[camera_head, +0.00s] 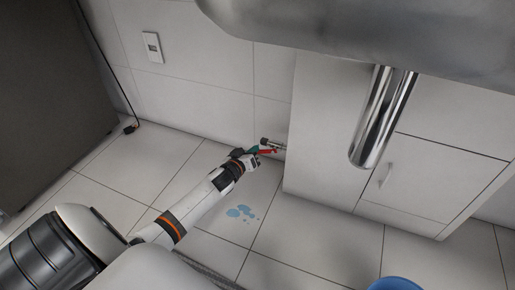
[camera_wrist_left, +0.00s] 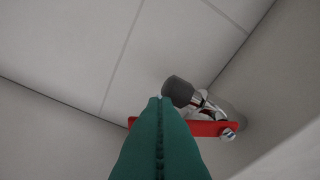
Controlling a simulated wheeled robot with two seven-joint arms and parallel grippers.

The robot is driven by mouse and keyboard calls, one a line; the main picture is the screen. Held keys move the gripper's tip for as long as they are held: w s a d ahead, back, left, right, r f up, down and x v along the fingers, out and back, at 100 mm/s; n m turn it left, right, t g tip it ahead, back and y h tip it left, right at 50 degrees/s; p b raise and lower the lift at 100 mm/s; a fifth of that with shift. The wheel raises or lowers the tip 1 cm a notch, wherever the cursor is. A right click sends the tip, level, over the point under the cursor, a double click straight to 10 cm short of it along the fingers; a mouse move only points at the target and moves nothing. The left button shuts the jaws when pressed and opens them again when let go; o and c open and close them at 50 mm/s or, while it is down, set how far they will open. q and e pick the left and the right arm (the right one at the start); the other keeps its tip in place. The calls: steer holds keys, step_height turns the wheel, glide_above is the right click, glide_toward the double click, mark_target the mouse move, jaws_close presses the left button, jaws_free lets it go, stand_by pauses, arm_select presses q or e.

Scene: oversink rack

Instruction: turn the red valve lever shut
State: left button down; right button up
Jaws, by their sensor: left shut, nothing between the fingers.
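The red valve lever (camera_head: 267,151) is low by the tiled wall, just left of the white cabinet. In the left wrist view the red lever (camera_wrist_left: 208,127) runs roughly across the picture, with a metal valve body and pipe (camera_wrist_left: 198,103) behind it. My left gripper (camera_head: 257,150) is at the lever in the head view. In the left wrist view its green fingers (camera_wrist_left: 157,103) are shut together with nothing between them. They overlap the left part of the lever and hide some of it; I cannot tell whether they touch it. My right gripper is not in view.
A white cabinet (camera_head: 328,130) stands close to the right of the valve. A metal sink (camera_head: 380,35) and a chrome pipe (camera_head: 382,118) hang above. Blue water puddles (camera_head: 240,211) lie on the floor tiles. A blue bucket (camera_head: 395,284) shows at the bottom edge.

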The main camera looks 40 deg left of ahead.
arm_select(q)
step_height(320, 180, down, 2)
steer(key=n+h, duration=0.1)
steer(key=n, duration=0.2)
steer(key=shift+d+f+t+p, duration=0.1)
steer(key=shift+t+p, duration=0.2)
steer(key=shift+w+d+f+n+t+h+b, duration=0.25)
steer(key=shift+d+f+n+b, duration=0.15)
steer(key=shift+d+f+n, duration=0.5)
steer(key=shift+w+d+f+n+t+h+b, duration=0.25)
steer(key=shift+d+f+n+b, duration=0.1)
steer(key=shift+d+f+n, duration=0.5)
steer(key=shift+a, duration=0.1)
